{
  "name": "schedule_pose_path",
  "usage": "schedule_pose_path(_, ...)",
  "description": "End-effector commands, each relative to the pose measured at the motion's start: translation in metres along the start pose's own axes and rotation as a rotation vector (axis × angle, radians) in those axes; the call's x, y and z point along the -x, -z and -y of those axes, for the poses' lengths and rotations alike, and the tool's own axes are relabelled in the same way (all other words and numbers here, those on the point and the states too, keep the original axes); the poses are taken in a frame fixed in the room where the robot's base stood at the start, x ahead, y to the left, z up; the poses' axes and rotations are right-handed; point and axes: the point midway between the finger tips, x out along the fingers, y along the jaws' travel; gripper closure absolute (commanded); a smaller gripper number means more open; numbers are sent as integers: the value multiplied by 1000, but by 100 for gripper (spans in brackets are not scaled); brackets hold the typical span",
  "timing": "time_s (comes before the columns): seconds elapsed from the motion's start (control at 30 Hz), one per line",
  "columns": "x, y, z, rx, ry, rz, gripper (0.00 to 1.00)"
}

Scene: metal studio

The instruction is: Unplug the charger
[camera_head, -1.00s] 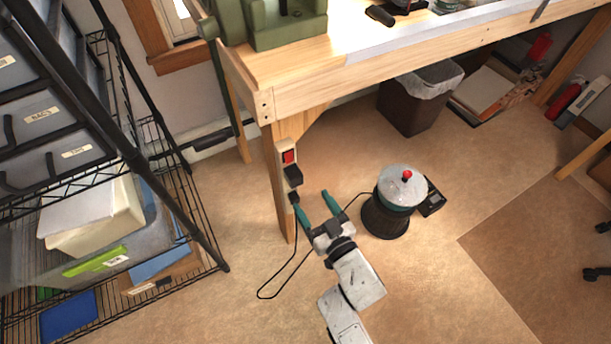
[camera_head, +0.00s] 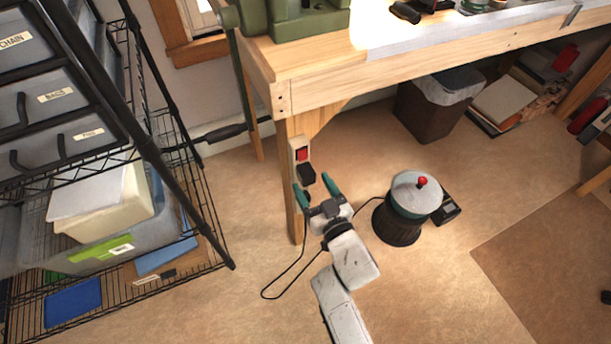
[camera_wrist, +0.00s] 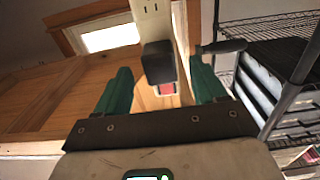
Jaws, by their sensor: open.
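The black charger block (camera_head: 306,174) is plugged into a pale power strip (camera_head: 295,148) with a red switch, fixed upright on the wooden bench leg. My gripper (camera_head: 315,186) has teal fingers, spread open and empty, just below the charger in the head view. In the wrist view the charger (camera_wrist: 159,62) shows in the gap between the fingers (camera_wrist: 160,80), with space on both sides. I cannot tell whether the fingertips reach past its sides. A thin black cable (camera_head: 281,297) loops down to the floor. Part of it is hidden behind my gripper.
A round device with a red knob (camera_head: 414,195) stands on the floor to the right of my arm. A wire shelf rack (camera_head: 190,225) with bins stands at left. The workbench (camera_head: 420,80) overhangs the strip, with a dark bin (camera_head: 428,112) beneath. Floor between is open.

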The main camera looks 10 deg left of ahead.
Motion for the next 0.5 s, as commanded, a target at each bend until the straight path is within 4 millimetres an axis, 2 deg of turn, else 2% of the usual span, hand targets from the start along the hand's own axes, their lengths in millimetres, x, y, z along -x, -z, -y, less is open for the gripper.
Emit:
schedule_pose_path(0.2,-24,-2,0,0,0,0,30)
schedule_pose_path(0.5,-34,0,0,0,0,1,30)
